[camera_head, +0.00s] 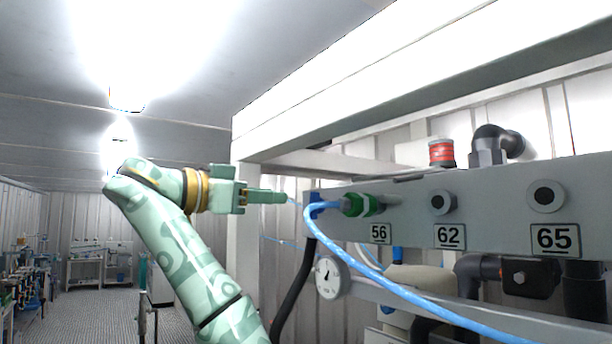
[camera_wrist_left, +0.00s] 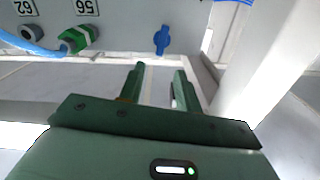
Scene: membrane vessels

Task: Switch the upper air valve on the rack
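The blue air valve (camera_head: 315,207) sits at the left end of the grey rack panel, left of the 56 label, partly behind a blue hose in the head view. In the left wrist view the blue valve (camera_wrist_left: 161,40) stands out whole on the panel, its handle lengthwise up and down the picture. My left gripper (camera_head: 286,197) is just left of the valve in the head view. In the left wrist view the left gripper (camera_wrist_left: 158,76) has its two green fingers apart with nothing between them; the valve is ahead of the tips. My right gripper is out of view.
A green connector (camera_head: 362,205) with a blue hose (camera_head: 400,286) plugs into the panel (camera_head: 487,206) beside label 56. Ports 62 and 65 are empty. A gauge (camera_head: 328,277) and black pipe hang below. A white rack post (camera_head: 247,225) stands behind my gripper.

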